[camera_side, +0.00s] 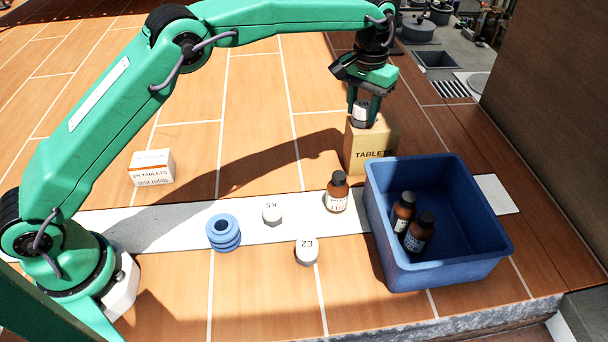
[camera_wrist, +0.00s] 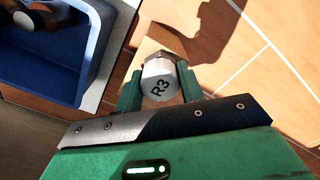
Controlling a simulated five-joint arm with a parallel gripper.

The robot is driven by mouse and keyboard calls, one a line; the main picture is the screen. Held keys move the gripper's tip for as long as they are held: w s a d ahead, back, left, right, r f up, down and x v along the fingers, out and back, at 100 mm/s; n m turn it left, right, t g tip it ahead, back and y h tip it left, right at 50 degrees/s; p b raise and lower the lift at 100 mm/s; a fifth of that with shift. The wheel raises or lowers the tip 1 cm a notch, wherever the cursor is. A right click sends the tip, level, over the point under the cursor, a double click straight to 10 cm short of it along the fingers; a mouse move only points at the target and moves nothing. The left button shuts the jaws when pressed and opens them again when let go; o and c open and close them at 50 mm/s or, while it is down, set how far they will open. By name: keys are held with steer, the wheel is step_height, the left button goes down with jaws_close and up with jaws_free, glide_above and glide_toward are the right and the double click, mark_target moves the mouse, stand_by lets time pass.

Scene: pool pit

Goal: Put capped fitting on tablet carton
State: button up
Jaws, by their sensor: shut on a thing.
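A capped fitting (camera_side: 361,115), pale with a dark upper part, is between the fingers of my gripper (camera_side: 363,103) at the top of the tan tablet carton (camera_side: 359,151). In the wrist view the fitting (camera_wrist: 160,82) shows a pale grey end marked R3, with a green finger on each side. My gripper (camera_wrist: 160,92) is shut on it. The carton stands upright, with "TABLETS" on its front. The fitting is over the carton's top; I cannot tell whether it touches it.
A blue crate (camera_side: 440,270) with two brown bottles stands right of the carton. A brown bottle (camera_side: 337,194), white-capped pieces marked K5 (camera_side: 272,214) and E2 (camera_side: 307,252), blue rings (camera_side: 223,233) and a small pH tablets box (camera_side: 152,167) stand left. The floor behind is clear.

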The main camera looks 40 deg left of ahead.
mark_target(364, 104)
steer(key=shift+f, duration=0.2)
steer(key=o, duration=1)
steer(key=shift+r, duration=0.15)
step_height(364, 104, up, 12)
stand_by(0.5)
stand_by(0.8)
